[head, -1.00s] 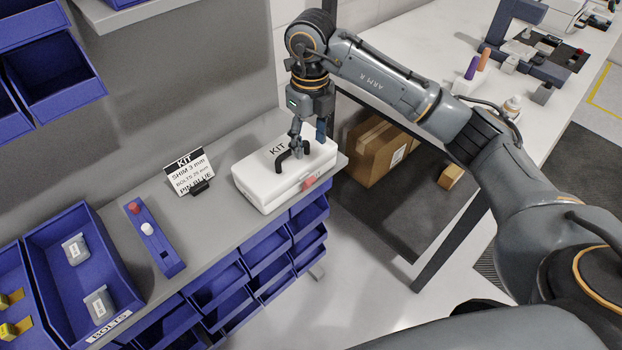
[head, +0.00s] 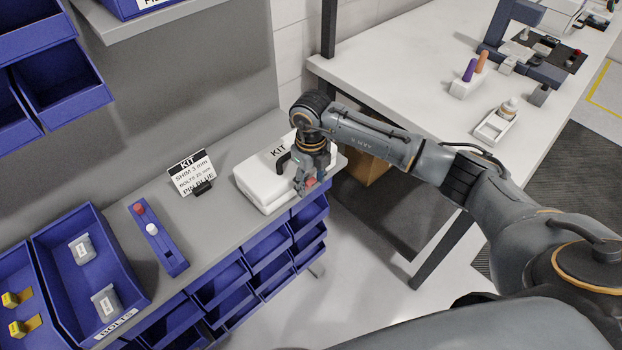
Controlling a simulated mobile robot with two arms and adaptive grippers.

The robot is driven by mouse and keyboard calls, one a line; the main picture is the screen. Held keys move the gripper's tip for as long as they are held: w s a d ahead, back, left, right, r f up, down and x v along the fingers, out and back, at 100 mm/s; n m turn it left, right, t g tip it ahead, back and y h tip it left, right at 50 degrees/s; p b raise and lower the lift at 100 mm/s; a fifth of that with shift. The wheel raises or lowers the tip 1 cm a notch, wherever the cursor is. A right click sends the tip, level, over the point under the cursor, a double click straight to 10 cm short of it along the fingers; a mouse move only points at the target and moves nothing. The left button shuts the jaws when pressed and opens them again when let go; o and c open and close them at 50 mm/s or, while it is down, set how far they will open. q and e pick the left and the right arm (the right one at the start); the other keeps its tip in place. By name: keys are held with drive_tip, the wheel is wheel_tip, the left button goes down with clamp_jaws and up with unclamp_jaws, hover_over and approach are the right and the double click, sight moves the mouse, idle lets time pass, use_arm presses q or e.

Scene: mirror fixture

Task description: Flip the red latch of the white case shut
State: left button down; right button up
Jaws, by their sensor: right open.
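The white case (head: 252,183), marked KIT with a black handle (head: 283,162), lies on the grey bench. Its lid looks down. The red latch (head: 310,182) shows as a small red patch on the case's front side, partly hidden by my gripper. My right gripper (head: 304,188) is open, pointing down at the front edge of the case, right beside the latch; I cannot tell whether it touches it. The arm hides the right part of the case. My left gripper is out of view.
A sign card (head: 191,173) stands left of the case. A blue holder with red and white knobs (head: 160,240) and a blue bolts bin (head: 88,275) lie further left. Blue bins (head: 262,250) hang below the bench front. A white table (head: 400,75) stands at the right.

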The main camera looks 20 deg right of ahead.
clamp_jaws()
drive_tip(key=shift+w+a+g+b, duration=0.1)
drive_tip(key=shift+w+g+b, duration=0.15)
drive_tip(key=shift+g+b, duration=0.15)
drive_tip(key=shift+g, duration=0.3)
unclamp_jaws()
drive_tip(key=shift+r, duration=0.1)
wheel_tip(320, 180, up, 12)
drive_tip(key=w, duration=0.1)
drive_tip(key=shift+w+a, duration=0.25)
drive_tip(key=shift+a, duration=0.05)
